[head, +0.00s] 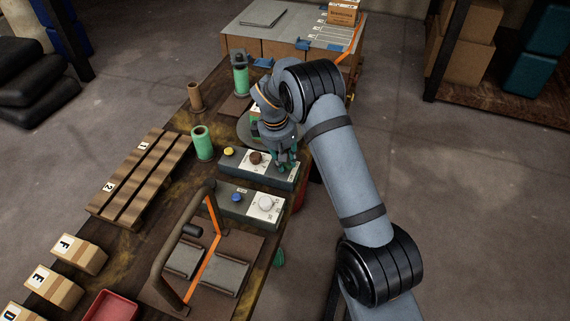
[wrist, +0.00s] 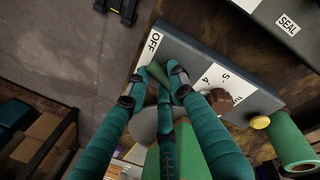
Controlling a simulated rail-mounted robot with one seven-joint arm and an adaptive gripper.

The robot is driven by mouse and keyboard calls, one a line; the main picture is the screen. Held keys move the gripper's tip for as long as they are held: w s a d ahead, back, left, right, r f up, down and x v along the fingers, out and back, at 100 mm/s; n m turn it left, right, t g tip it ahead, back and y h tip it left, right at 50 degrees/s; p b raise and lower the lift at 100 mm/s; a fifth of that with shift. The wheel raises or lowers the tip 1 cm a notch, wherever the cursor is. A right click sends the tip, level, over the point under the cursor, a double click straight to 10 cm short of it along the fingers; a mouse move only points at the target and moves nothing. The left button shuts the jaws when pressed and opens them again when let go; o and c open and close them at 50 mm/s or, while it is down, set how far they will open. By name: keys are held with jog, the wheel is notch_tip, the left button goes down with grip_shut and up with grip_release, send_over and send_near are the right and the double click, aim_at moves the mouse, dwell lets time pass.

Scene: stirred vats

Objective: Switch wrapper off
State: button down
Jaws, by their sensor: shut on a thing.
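The wrapper's grey control box (head: 251,169) stands on the bench with a yellow button (head: 229,151) and a brown knob (head: 257,158). The wrist view shows the box (wrist: 205,62) with a white plate marked OFF (wrist: 153,44) and a number scale by the brown knob (wrist: 219,98). My gripper (head: 285,166) is at the box's right end. In the wrist view its teal fingers (wrist: 164,80) are closed around a small green lever (wrist: 156,70) beside the OFF mark. The fingers hide much of the lever and its base.
A second control box (head: 248,203) with a blue button and pale knob stands in front. A green roll (head: 202,143) is left of the wrapper box. A slatted pallet (head: 135,176), a frame with an orange strap (head: 205,255) and cartons (head: 80,254) take up the bench's left and front.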

jog(key=m+b, duration=0.1)
jog(key=m, duration=0.3)
jog(key=shift+m+g+h, duration=0.3)
jog(key=shift+g, duration=0.1)
dwell(0.4)
jog(key=c, duration=1.5)
grip_release()
jog(key=r, duration=0.4)
jog(key=a+r, duration=0.1)
jog(key=r, duration=0.3)
jog(key=s+a+r, duration=0.1)
jog(key=r, duration=0.2)
jog(key=shift+a+r, duration=0.1)
jog(key=shift+r, duration=0.3)
